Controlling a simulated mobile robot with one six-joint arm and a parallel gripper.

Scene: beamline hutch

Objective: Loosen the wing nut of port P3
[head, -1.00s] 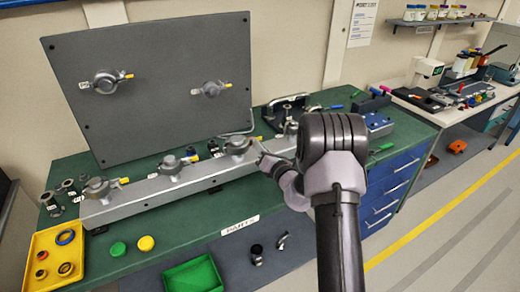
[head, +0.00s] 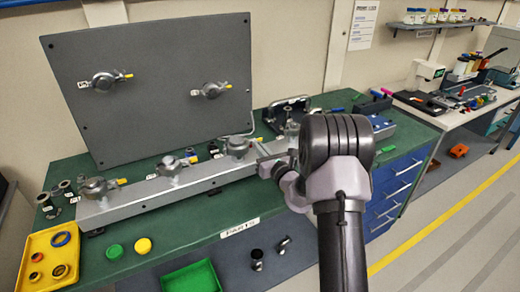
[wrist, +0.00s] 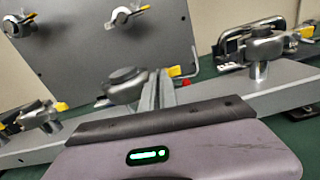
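A grey manifold bar (head: 140,200) lies along the green bench and carries several clamped ports with yellow-tipped wing nuts. The port labels are too small to read, so I cannot tell surely which is P3. The third clamp from the left (head: 238,147) is nearest my gripper (head: 268,165), which is just to its right and in front. In the wrist view this clamp (wrist: 125,85) stands left of my gripper's narrow grey fingers (wrist: 160,92). The fingers look close together, but their gap is unclear. I see nothing held. The rightmost clamp (wrist: 265,45) is partly hidden by my arm in the head view.
A grey upright panel (head: 150,120) with two more clamps stands behind the bar. A yellow tray (head: 35,245) of rings, loose caps (head: 142,246) and a green tray (head: 190,277) are in front. A black-handled rack (head: 290,108) stands behind the bar's right end.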

